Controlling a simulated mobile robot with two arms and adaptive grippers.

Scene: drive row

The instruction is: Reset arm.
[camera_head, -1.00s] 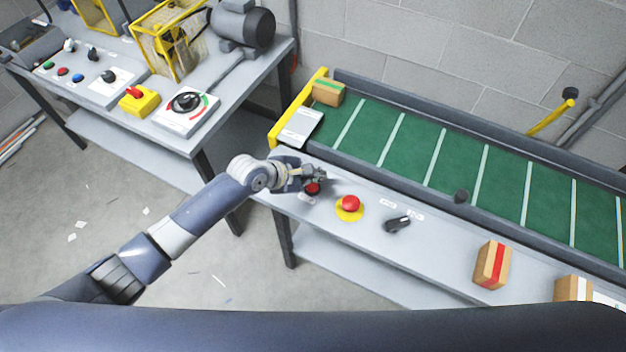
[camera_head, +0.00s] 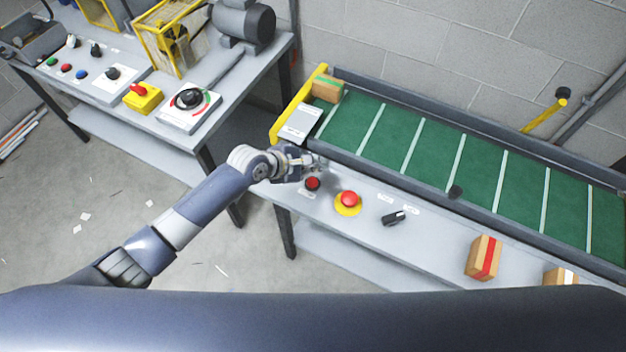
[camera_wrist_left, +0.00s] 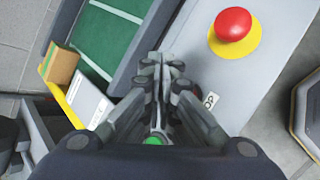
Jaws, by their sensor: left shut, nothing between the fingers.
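My left gripper (camera_head: 320,163) is shut and empty. It hovers over the left end of the conveyor's grey front panel (camera_head: 425,240), just above and left of a dark red button (camera_head: 312,184). The fingertips look clear of that button. A small green round spot (camera_wrist_left: 153,141) shows between the finger bases. A red mushroom button on a yellow disc (camera_head: 348,199) stands to the right, also in the wrist view (camera_wrist_left: 233,25). My right gripper is out of view.
A black selector knob (camera_head: 393,218) and a red-striped box (camera_head: 483,258) are farther right on the panel. The green belt (camera_head: 430,150) runs behind, with a green-striped box (camera_head: 327,88) at its left end. A control bench (camera_head: 130,115) stands left; open floor lies before it.

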